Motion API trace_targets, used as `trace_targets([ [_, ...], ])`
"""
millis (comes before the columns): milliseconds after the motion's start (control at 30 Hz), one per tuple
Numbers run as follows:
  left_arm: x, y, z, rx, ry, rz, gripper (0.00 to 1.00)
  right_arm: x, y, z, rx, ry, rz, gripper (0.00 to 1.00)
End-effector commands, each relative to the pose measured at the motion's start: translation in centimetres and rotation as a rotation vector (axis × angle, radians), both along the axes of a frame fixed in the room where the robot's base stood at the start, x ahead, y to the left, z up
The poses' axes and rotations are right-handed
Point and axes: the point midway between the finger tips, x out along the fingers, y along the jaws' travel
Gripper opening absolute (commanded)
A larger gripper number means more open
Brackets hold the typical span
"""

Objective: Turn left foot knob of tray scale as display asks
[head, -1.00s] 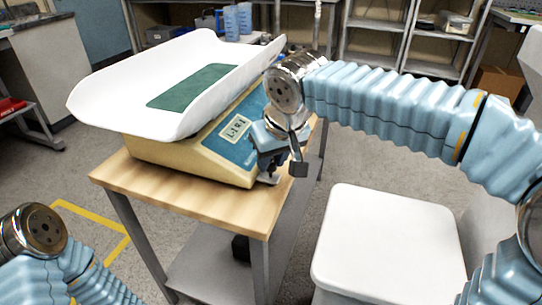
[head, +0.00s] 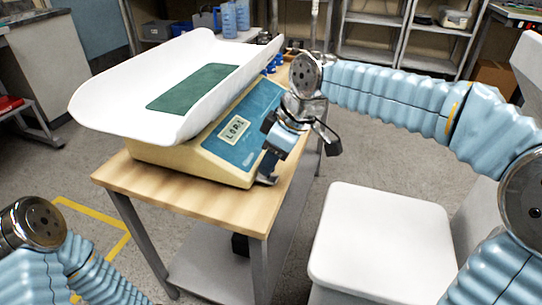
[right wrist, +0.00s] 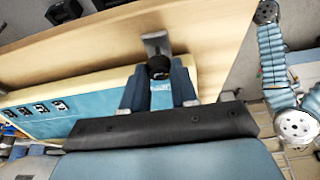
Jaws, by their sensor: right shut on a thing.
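The tray scale (head: 180,160) stands on a small wooden-topped table, with a white tray (head: 120,95) on top. Its display (head: 234,129) on the blue front panel seems to read "L0R1", in small characters. My right gripper (head: 268,168) is at the scale's near corner, low by the table top. In the right wrist view, its two blue fingers (right wrist: 159,92) are shut on the dark left foot knob (right wrist: 158,69), above a metal foot plate (right wrist: 155,43). In the head view the knob is mostly hidden by the gripper. My left gripper is out of view; only its arm shows at lower left.
The wooden table top (head: 190,204) is bare along its near edge. A white-topped stool (head: 380,245) stands to the right of the table. Blue items stand behind the scale, and shelves line the back wall.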

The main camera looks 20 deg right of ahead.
Motion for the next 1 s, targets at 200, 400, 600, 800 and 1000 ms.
trace_targets([
  [200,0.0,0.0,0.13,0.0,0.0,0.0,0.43,0.04,-0.08,0.05,-0.002,0.0,0.032,0.0],
  [400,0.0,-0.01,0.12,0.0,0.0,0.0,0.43,0.04,-0.1,0.03,-0.001,0.0,0.036,0.0],
  [600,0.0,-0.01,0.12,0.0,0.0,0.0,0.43,0.04,-0.1,0.03,-0.002,-0.001,0.035,0.29],
  [800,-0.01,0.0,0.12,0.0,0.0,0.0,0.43,0.03,-0.07,0.02,-0.001,0.0,0.035,0.39],
  [1000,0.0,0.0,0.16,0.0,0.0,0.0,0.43,-0.01,-0.15,0.35,-0.001,-0.001,0.035,0.39],
])
